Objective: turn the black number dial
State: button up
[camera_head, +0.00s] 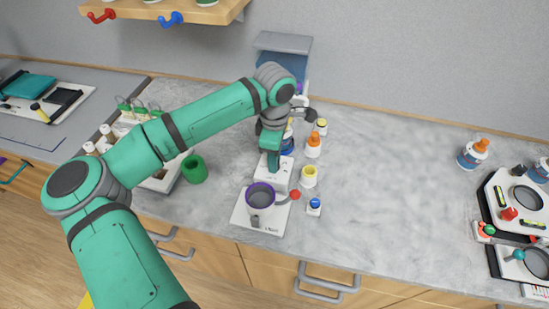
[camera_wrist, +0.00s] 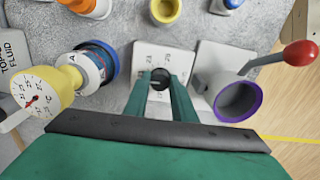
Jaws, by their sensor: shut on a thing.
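The black number dial (camera_wrist: 160,78) sits on a white panel (camera_wrist: 165,58) printed with numbers around it. My gripper (camera_wrist: 162,88) is shut on the dial, with one green finger on each side of it. In the head view my gripper (camera_head: 272,160) reaches down onto the white panel (camera_head: 276,178); the dial is hidden there behind the fingers. The dial's lower side is partly covered by the fingers in the wrist view.
A purple-rimmed grey cup (camera_head: 260,194) and a red-knobbed lever (camera_head: 295,195) stand close to the panel's front. A yellow cup (camera_head: 309,175) and an orange-capped bottle (camera_head: 313,145) are to the right. A dial gauge (camera_wrist: 38,98) is left in the wrist view.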

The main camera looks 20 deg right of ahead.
jog(key=shift+w+r+n, duration=0.1)
jog(key=shift+w+n, duration=0.05)
jog(key=shift+n, duration=1.95)
jog(key=n, duration=0.5)
jog(key=shift+a, duration=0.1)
jog(key=o, duration=1.1)
jog(key=shift+c, duration=0.2)
